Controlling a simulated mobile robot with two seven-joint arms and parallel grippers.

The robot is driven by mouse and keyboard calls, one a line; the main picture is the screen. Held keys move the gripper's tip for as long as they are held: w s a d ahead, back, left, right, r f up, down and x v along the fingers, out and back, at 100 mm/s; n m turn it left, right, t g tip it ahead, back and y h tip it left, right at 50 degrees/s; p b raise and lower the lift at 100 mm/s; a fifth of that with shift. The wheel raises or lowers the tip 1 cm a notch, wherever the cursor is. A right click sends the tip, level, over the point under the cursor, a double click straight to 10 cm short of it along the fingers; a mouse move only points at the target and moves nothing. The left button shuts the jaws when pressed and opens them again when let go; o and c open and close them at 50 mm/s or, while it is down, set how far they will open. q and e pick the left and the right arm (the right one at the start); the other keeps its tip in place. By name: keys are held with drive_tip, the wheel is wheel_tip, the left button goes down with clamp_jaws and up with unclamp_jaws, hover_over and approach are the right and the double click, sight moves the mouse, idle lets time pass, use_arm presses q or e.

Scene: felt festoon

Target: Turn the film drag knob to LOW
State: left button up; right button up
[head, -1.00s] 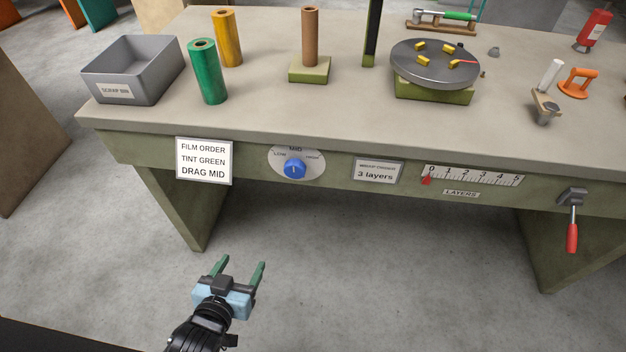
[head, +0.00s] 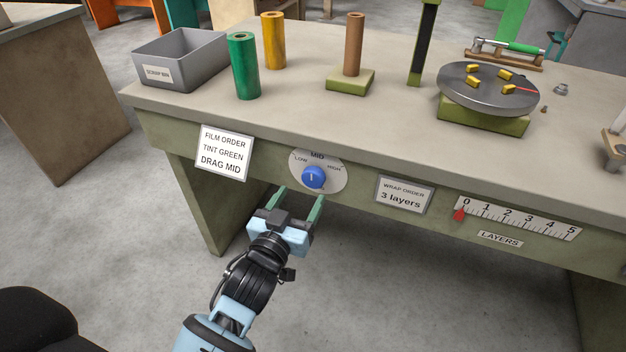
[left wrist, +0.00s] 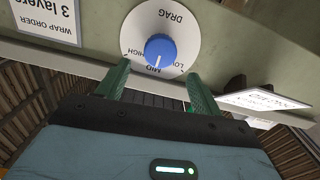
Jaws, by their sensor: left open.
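The film drag knob (head: 313,177) is a blue round knob on a white dial (head: 335,184) marked LOW, MID and HIGH, set in the front of the green bench. Its white pointer line points up at MID. The knob also shows in the left wrist view (left wrist: 160,49), upside down, just beyond the fingertips. My left gripper (head: 299,194) is open, its green fingers apart just below and in front of the knob, with nothing between them. It also shows in the left wrist view (left wrist: 160,80). My right gripper is not in view.
An order card (head: 225,152) reading DRAG MID is left of the dial. A wrap order card (head: 404,195) and a layers scale (head: 520,218) are to its right. A scrap bin (head: 180,60), film rolls and a turntable (head: 488,90) stand on the bench top.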

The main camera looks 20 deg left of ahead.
sight(311, 180)
use_arm(q)
drive_tip(key=w, duration=0.7)
drive_tip(key=shift+d+b, duration=0.15)
drive_tip(key=shift+b, duration=0.25)
drive_tip(key=shift+w, duration=0.1)
drive_tip(key=shift+c, duration=0.4)
drive_tip(key=c, duration=0.9)
